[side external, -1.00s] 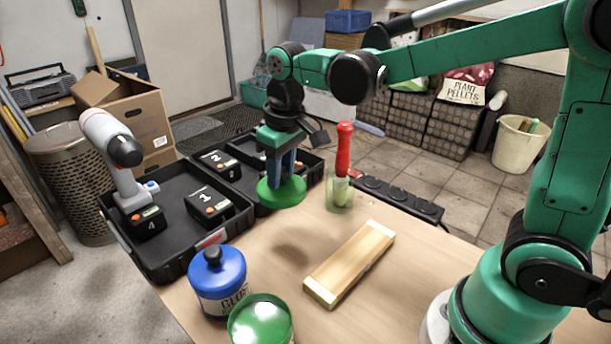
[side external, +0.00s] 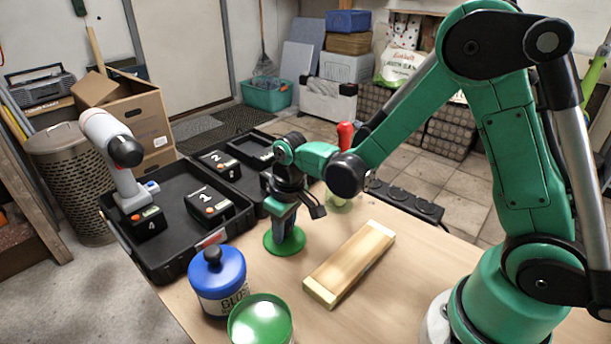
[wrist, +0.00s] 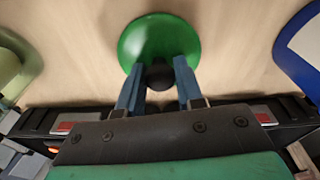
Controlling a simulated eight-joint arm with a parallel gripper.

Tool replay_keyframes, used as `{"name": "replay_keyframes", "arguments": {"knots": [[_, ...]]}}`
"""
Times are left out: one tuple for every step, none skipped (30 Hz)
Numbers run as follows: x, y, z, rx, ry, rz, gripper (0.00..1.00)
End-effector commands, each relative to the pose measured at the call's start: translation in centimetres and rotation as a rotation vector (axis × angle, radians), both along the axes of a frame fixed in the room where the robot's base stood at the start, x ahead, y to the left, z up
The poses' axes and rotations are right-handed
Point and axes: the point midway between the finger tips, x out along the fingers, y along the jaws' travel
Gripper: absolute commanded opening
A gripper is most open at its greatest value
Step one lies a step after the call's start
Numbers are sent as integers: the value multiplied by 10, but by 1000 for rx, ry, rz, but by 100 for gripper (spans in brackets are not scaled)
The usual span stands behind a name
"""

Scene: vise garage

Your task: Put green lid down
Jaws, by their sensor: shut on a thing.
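The green lid (side external: 284,243) is a round disc with a dark knob (wrist: 158,76). My gripper (side external: 287,228) is shut on the knob, with one finger on each side of it in the wrist view (wrist: 158,82). The lid is level and low over the wooden table, behind the blue jar. I cannot tell whether it touches the table. An open green jar (side external: 261,322) stands at the table's front edge.
A blue jar with its lid (side external: 217,280) stands beside the green jar. A wooden block (side external: 350,263) lies right of the lid. A black case (side external: 170,262) with numbered batteries and a drill is at left. A red-handled tool in a glass (side external: 345,135) is partly hidden behind my arm.

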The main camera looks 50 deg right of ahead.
Motion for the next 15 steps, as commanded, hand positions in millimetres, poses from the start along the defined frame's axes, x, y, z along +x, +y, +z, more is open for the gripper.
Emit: {"name": "replay_keyframes", "arguments": {"knots": [[0,0,0,0,0,0,0],[0,0,0,0,0,0,0],[0,0,0,0,0,0,0],[0,0,0,0,0,0,0],[0,0,-1,0,0,0,0],[0,0,-2,0,0,0,0],[0,0,-3,0,0,0,0],[0,0,-3,0,0,0,40],[0,0,-3,0,0,0,51],[0,0,-3,0,0,0,60],[0,0,-3,0,0,0,63],[0,0,-3,0,0,0,63],[0,0,-3,0,0,0,63],[0,0,-3,0,0,0,63],[0,0,-3,0,0,0,63]]}}
